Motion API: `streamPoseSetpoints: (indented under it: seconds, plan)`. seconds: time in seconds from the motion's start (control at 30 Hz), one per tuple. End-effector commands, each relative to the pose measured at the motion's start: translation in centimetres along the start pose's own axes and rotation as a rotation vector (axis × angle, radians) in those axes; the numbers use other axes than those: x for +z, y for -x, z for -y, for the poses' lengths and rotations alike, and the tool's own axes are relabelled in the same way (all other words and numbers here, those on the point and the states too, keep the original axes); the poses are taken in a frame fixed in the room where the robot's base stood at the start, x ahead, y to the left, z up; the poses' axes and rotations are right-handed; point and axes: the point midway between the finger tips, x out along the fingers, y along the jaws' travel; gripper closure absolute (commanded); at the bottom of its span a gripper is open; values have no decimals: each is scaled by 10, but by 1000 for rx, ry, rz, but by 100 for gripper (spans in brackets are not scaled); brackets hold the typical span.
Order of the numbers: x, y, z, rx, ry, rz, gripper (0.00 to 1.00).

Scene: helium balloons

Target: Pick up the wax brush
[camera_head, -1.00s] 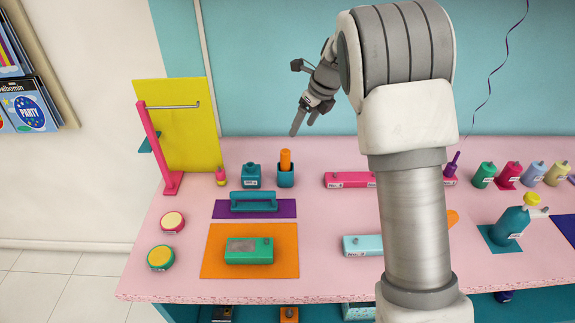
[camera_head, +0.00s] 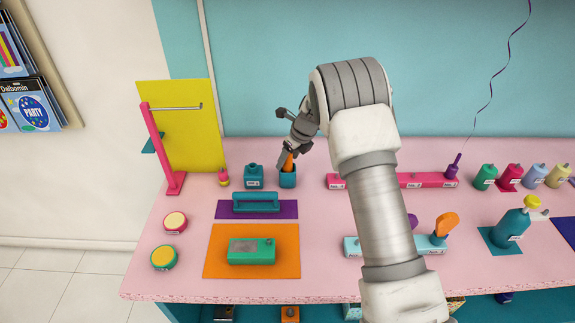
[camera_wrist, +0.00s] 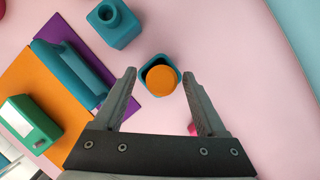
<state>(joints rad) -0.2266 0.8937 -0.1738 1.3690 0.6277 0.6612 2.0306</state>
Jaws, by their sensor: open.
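An orange, round-topped handle (camera_head: 288,164) stands in a small teal square cup (camera_head: 287,181) at the back of the pink table. I take this to be the wax brush, though its lower end is hidden inside the cup. In the wrist view the orange top (camera_wrist: 161,79) shows from above, inside the teal cup rim (camera_wrist: 146,71). My gripper (camera_wrist: 159,82) is open and empty, its two fingers spread left and right of the orange top in that view. In the head view my gripper (camera_head: 286,158) is right at the handle. I cannot tell whether it touches.
A teal-handled tool (camera_head: 255,203) lies on a purple mat in front. A pink stand (camera_head: 163,150) is at the left, and a long pink bar (camera_head: 425,180) lies to the right. Bare table surrounds the cup's right side.

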Motion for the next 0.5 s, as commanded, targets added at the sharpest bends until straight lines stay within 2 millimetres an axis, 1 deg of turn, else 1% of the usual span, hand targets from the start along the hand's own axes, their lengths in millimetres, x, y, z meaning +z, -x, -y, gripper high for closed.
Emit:
streamPoseSetpoints:
  seconds: [0.03,0.13,0.4,0.47,0.5]
  plan:
    - [1,-6,1,-1,0,1,26]
    - [1,-13,1,-1,0,2,26]
    - [1,-16,1,-1,-1,2,26]
    - [1,-16,1,-1,-1,2,37]
    - [1,-16,1,-1,-1,2,44]
